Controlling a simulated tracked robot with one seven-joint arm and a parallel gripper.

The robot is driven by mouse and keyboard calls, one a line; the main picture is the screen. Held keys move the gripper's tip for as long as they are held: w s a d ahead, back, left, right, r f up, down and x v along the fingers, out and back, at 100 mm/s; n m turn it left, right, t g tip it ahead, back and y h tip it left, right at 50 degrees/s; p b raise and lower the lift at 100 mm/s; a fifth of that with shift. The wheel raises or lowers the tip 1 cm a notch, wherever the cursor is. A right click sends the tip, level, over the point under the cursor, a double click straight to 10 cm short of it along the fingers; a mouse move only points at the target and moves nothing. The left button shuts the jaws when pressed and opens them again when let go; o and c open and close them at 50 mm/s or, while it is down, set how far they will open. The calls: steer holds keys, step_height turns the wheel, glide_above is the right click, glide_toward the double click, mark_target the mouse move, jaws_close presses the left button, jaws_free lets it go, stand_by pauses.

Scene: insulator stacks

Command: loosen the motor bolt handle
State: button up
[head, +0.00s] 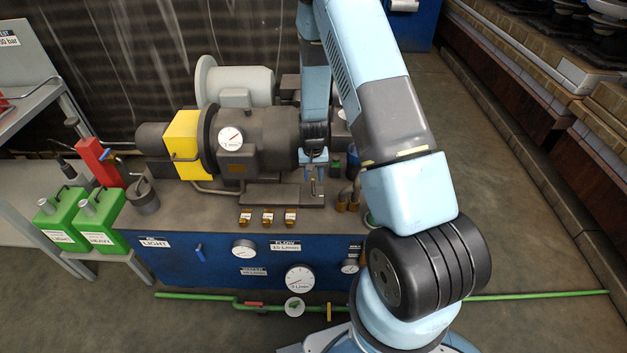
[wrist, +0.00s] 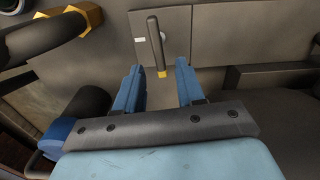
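A dark grey bar handle (wrist: 155,42) with a yellow tip stands on a flat grey plate in the wrist view, which I take for the motor bolt handle. A small white label lies on the plate just left of it. My gripper (wrist: 158,82) is open, with its two blue fingers apart. The handle's yellow end lies in line with the gap between the fingertips, and nothing is gripped. In the head view my gripper (head: 314,168) points down at the right end of the dark motor (head: 258,140).
A yellow block (head: 186,140) joins the dark motor's left side. A pale grey motor (head: 243,84) stands behind. Gold fittings (head: 268,216) line the bench's front. Green canisters (head: 100,218) stand at left. In the wrist view, a dark pipe with a gold nut (wrist: 80,18) is at upper left.

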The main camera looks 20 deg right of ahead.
step_height(320, 180, up, 11)
stand_by(0.4)
stand_by(0.4)
step_height(320, 180, up, 15)
steer(key=t, duration=0.1)
glide_above(313, 183)
steer(key=s, duration=0.3)
steer(key=s+r+n+t, duration=0.1)
steer(key=s+r, duration=0.2)
steer(key=r, duration=0.3)
steer(key=s+r+t, duration=0.1)
steer(key=s+r, duration=0.3)
steer(key=r, duration=0.2)
steer(key=s+r+t, duration=0.1)
steer(key=s+r, duration=0.5)
steer(key=s, duration=0.4)
steer(key=s+r+n+t, duration=0.1)
steer(key=s+r, duration=0.5)
steer(key=s, duration=0.4)
steer(key=shift+d+r+n+t, duration=0.15)
steer(key=shift+r+n+t, duration=0.05)
steer(key=shift+n+t, duration=0.1)
